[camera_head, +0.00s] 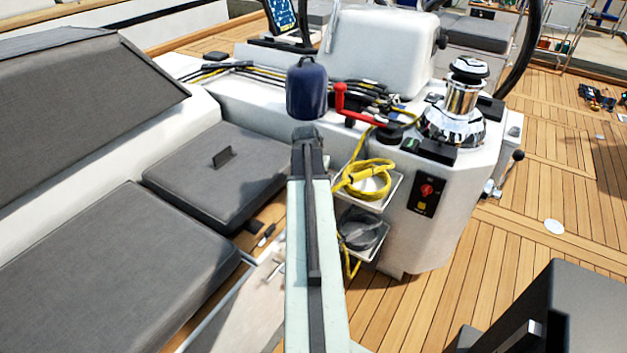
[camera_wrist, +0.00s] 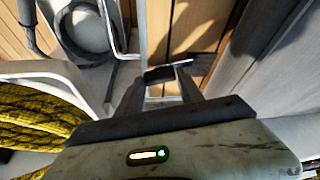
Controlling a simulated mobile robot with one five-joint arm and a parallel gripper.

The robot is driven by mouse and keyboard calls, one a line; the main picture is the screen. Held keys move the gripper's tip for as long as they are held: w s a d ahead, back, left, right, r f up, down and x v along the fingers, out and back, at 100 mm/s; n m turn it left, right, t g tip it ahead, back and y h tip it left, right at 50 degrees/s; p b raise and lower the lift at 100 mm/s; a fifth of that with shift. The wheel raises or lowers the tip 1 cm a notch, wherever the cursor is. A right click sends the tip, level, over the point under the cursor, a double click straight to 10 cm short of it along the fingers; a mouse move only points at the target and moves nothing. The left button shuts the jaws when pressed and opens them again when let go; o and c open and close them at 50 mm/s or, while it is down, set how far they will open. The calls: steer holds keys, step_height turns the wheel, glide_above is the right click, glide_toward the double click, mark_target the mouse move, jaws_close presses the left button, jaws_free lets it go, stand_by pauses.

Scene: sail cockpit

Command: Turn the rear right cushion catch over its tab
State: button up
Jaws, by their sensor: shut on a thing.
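In the wrist view my gripper (camera_wrist: 163,92) has its two dark fingers around a small dark-topped piece (camera_wrist: 160,74) with a pale lower part. I cannot tell for sure whether this piece is the cushion catch. In the head view my arm reaches up the middle and the fingertips are not clear. Grey cushions (camera_head: 215,178) and (camera_head: 110,268) lie at the left; the farther one has an upright black tab (camera_head: 222,157). Small dark fittings (camera_head: 265,235) sit in the wooden gap between them.
A white console (camera_head: 430,225) with a chrome winch (camera_head: 462,100), a red handle (camera_head: 355,108) and a shelf of yellow rope (camera_head: 368,180) stands right of my arm. The rope is also close at left in the wrist view (camera_wrist: 35,118). Open teak deck (camera_head: 520,215) lies right.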

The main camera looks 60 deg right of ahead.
steer(key=shift+w+m+g, duration=0.15)
steer(key=shift+m+g, duration=0.45)
steer(key=shift+m, duration=0.9)
steer(key=o, duration=1.4)
steer(key=shift+r, duration=0.15)
steer(key=p+v, duration=0.7)
steer(key=shift+a+r, duration=0.2)
steer(key=shift+a, duration=0.1)
